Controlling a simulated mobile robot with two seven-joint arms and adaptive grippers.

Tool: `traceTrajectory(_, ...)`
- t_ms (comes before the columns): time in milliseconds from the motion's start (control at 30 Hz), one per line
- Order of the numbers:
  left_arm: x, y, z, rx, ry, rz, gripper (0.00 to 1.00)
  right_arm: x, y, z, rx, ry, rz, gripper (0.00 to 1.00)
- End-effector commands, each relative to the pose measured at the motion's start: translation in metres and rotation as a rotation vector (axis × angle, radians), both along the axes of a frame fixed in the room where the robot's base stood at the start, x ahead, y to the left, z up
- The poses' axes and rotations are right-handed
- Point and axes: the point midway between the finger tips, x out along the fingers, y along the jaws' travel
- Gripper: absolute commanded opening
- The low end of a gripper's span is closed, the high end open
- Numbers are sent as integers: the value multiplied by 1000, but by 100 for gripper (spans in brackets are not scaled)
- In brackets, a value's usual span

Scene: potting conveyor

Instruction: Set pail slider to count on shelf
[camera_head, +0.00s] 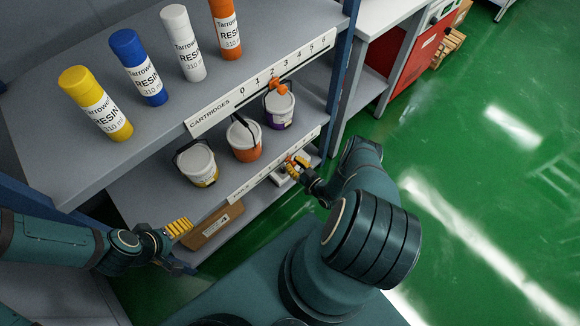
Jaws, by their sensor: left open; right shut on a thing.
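Three pails stand on the lower shelf: one with yellow (203,172), one orange (243,148), one purple (279,110). Below them runs the pail scale strip (250,182) on the shelf's front edge; its numbers are too small to read. My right gripper (293,167) is at the right part of this strip, shut on a small orange-red piece that looks like the pail slider (289,158), mostly hidden by the fingers. Which mark it stands at I cannot tell. My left gripper (180,228) is open and empty, below and left of the pails.
Yellow, blue, white and orange cartridges stand on the upper shelf (180,110). Its strip (225,108) reads 0 to 6, with an orange slider (277,86) near 2 or 3. A cardboard box (215,226) lies low near my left gripper. Green floor at right is open.

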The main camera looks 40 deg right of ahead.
Motion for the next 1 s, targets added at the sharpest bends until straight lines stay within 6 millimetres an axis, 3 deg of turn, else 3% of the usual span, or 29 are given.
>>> traceTrajectory(100, 0, 0, 0, 0, 0, 0, 87, 0, 0, 0, 0, -2, 0, 0)
traceTrajectory(133, 0, 0, 0, 0, 0, 0, 87, 0, 0, 0, -1, -2, 0, 32)
traceTrajectory(200, 0, 0, 0, 0, 0, 0, 87, 0, 0, 0, -1, -2, 0, 56)
traceTrajectory(633, 0, 0, 0, 0, 0, 0, 87, -8, -1, 0, -1, 0, -1, 56)
traceTrajectory(1000, 0, 0, 0, 0, 0, 0, 87, -77, -7, 0, -1, 1, -2, 56)
